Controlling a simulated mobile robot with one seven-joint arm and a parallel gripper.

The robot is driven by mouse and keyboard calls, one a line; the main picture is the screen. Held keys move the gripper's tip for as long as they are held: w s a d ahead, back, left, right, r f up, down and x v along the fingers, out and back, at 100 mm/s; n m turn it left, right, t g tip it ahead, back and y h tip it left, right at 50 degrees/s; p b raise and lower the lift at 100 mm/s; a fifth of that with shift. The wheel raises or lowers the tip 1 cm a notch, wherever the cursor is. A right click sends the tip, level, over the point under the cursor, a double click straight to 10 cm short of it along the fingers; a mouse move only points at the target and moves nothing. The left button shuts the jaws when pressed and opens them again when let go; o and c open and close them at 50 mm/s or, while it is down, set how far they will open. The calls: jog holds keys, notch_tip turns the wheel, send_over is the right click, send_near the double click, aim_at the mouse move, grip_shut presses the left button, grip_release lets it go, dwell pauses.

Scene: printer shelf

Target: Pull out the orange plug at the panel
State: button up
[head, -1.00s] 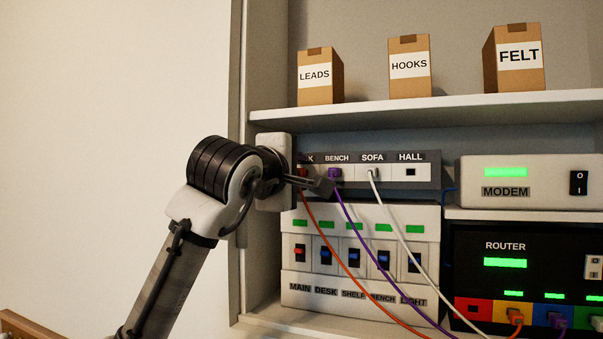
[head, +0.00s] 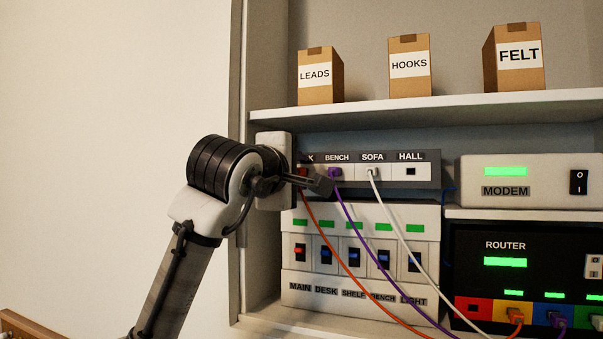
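The orange plug (head: 303,171) sits at the left socket of the grey patch panel (head: 437,179), under a label of which only a final K shows. Its orange cable (head: 345,265) hangs down to the right. My gripper (head: 322,185) is at the panel's left end, its dark fingers just in front of and below the orange plug, overlapping it in the picture. I cannot tell whether the fingers touch the plug or how far apart they are. Part of the plug and its label are hidden by my wrist and fingers.
A purple plug (head: 335,173) at BENCH is close right of my fingers; a white plug (head: 373,173) is at SOFA. HALL is empty. A switch box (head: 360,288) stands below, a modem (head: 530,181) and router (head: 480,262) at right. The shelf's left upright is beside my wrist.

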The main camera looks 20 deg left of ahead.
grip_shut()
jog(key=shift+s, duration=0.1)
dwell(0.3)
jog(key=shift+s+a+b, duration=0.1)
jog(key=shift+s+b, duration=0.85)
jog(key=shift+s, duration=1.9)
